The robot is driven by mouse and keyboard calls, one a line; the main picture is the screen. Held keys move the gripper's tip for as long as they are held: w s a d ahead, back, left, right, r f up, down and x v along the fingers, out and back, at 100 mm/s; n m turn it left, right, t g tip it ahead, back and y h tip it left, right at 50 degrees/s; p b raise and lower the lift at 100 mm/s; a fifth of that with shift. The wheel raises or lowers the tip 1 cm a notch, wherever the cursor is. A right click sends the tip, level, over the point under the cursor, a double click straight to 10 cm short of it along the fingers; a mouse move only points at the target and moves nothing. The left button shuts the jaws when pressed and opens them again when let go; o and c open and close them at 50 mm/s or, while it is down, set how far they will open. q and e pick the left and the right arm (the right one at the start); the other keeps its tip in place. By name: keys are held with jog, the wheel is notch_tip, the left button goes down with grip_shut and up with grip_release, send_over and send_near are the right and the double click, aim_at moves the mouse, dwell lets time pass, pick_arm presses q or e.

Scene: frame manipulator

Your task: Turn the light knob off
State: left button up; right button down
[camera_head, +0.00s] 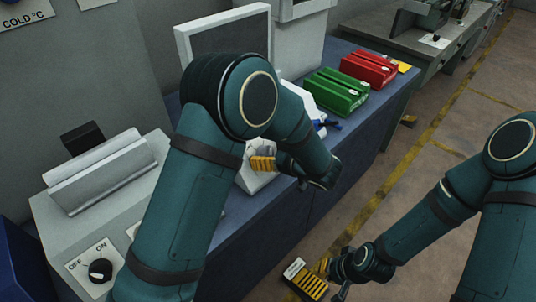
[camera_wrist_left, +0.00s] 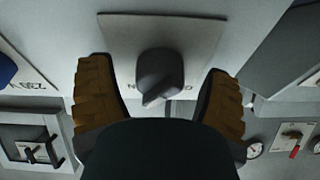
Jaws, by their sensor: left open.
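In the left wrist view a dark knob (camera_wrist_left: 160,72) sits on a light plate (camera_wrist_left: 205,30) with partly hidden lettering. My left gripper (camera_wrist_left: 158,66) is open, with one finger on each side of the knob and visible space between. I cannot tell the depth between fingers and knob. In the head view my left gripper (camera_head: 262,163) is by a white unit on the bench, partly hidden by my arm; the knob it faces is not visible there. Another dark knob (camera_head: 100,269), marked OFF and ON, is on the grey panel at lower left. My right gripper (camera_head: 318,275) hangs low over the floor.
A green box (camera_head: 337,92) and a red box (camera_head: 369,69) stand on the blue bench (camera_head: 388,108) beyond my left arm. A monitor (camera_head: 230,40) stands behind it. In the wrist view, a panel with a red-handled switch (camera_wrist_left: 293,147) is at lower right.

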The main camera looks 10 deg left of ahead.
pick_arm(q)
jog(key=c, duration=1.2)
jog(key=shift+n, duration=0.3)
jog(key=n+g+p, duration=0.1)
jog(key=n, duration=0.2)
jog(key=shift+r, duration=0.1)
jog(key=n+g, duration=0.1)
jog(key=n, duration=0.3)
jog(key=shift+w+p, duration=0.1)
jog(key=shift+p, duration=0.3)
jog(key=n+g, duration=0.1)
jog(key=n, duration=0.2)
jog(key=shift+n+p, duration=0.3)
jog(key=shift+n, duration=0.1)
jog(key=shift+w+n+g, duration=0.1)
jog(key=shift+n+g, duration=0.4)
jog(key=shift+n, duration=1.4)
